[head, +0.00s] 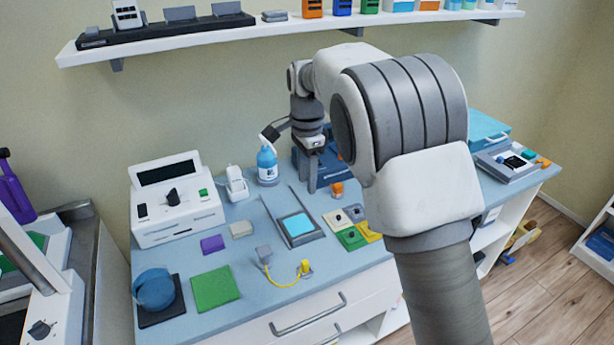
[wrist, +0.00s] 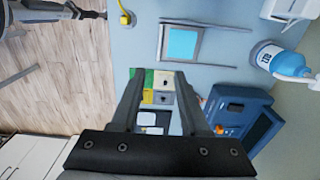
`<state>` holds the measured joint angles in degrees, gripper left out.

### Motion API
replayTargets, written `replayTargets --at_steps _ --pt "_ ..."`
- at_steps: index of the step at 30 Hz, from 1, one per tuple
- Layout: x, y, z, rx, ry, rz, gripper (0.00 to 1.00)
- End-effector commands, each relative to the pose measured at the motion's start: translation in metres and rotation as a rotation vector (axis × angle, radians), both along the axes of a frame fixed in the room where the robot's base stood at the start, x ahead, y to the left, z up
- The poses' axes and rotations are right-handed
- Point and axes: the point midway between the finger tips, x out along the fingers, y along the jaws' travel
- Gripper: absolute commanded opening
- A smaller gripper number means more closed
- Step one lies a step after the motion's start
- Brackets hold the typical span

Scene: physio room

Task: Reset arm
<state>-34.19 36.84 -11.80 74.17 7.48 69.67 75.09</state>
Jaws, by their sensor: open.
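My gripper (head: 311,178) hangs from my arm above the back of the blue counter, pointing down. In the wrist view its two fingers (wrist: 160,95) are apart, with nothing held between them. Beyond the gap, small green, yellow and grey tiles lie on the counter. In the head view the gripper is beside a blue pump bottle (head: 267,166) and in front of a dark blue case (head: 318,168), which is partly hidden by my arm. I cannot tell whether it touches the counter.
A white device (head: 177,199) stands at the counter's left. A tray with a light-blue pad (head: 298,226) lies mid-counter. A green square (head: 215,289) and yellow cable (head: 287,281) lie near the front. A white shelf (head: 290,29) runs along the wall above.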

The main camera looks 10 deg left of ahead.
Motion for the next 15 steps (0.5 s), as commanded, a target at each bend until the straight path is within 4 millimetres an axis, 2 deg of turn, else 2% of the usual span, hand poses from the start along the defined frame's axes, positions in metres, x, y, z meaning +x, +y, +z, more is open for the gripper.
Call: replayTargets --at_steps 5,8,11,15 --pt "-0.001 -0.003 0.002 0.003 -0.002 0.003 0.45" --pt "-0.004 -0.014 0.015 0.015 -0.014 0.024 0.45" --pt "-0.011 -0.037 0.037 0.036 -0.038 0.066 0.45" --pt "-0.031 -0.076 0.071 0.063 -0.087 0.156 0.45"
